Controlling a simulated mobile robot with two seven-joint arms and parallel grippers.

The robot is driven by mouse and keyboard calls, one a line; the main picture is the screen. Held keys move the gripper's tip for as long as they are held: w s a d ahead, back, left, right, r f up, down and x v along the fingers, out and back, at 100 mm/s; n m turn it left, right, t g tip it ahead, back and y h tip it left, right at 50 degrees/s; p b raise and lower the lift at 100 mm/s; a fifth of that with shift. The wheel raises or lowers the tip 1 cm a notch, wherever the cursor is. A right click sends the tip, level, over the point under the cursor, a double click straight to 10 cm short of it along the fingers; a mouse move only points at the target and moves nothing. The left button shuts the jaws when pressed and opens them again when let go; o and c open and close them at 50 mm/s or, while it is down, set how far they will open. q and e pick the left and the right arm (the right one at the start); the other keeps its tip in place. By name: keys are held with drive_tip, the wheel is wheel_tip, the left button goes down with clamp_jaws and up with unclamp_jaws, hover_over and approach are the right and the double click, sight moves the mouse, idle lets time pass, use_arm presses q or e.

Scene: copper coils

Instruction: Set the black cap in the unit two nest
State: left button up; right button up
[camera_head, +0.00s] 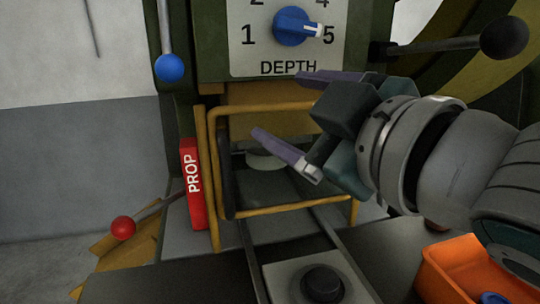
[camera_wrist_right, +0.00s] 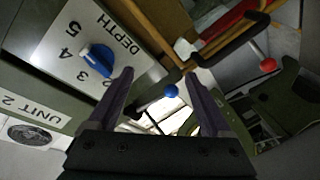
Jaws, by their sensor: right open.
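A round black piece (camera_head: 322,284), which looks like the black cap, sits on a pale grey block (camera_head: 290,276) at the bottom of the head view. I cannot tell whether this block is the nest. The unit two label (camera_wrist_right: 30,108) shows on the machine in the right wrist view. My right gripper (camera_head: 275,106) is open and empty, in front of the machine below the depth dial (camera_head: 292,26). Its two fingers also show apart in the right wrist view (camera_wrist_right: 163,95). It is above and well apart from the black piece. My left gripper is not in view.
A yellow guard frame (camera_head: 212,190) stands around the opening, with a pale disc (camera_head: 265,160) inside. A red PROP block (camera_head: 192,185) is left of it. Levers have blue (camera_head: 170,68), red (camera_head: 123,228) and black (camera_head: 504,38) knobs. An orange bin (camera_head: 450,270) is at lower right.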

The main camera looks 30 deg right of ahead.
drive_tip(key=s+f+m+g, duration=0.2)
drive_tip(key=s+f+g, duration=0.2)
drive_tip(key=s+f, duration=0.2)
drive_tip(key=s+f+m+g, duration=0.2)
drive_tip(key=s+f+g, duration=0.3)
drive_tip(key=s+f, duration=0.2)
drive_tip(key=s+f+m+g, duration=0.3)
drive_tip(key=s+f+g, duration=0.1)
drive_tip(key=s+f, duration=0.2)
drive_tip(key=shift+s+f, duration=0.15)
drive_tip(key=shift+s, duration=0.35)
drive_tip(key=shift+s+f+g, duration=0.1)
drive_tip(key=shift+s+g, duration=0.2)
drive_tip(key=shift+s, duration=0.05)
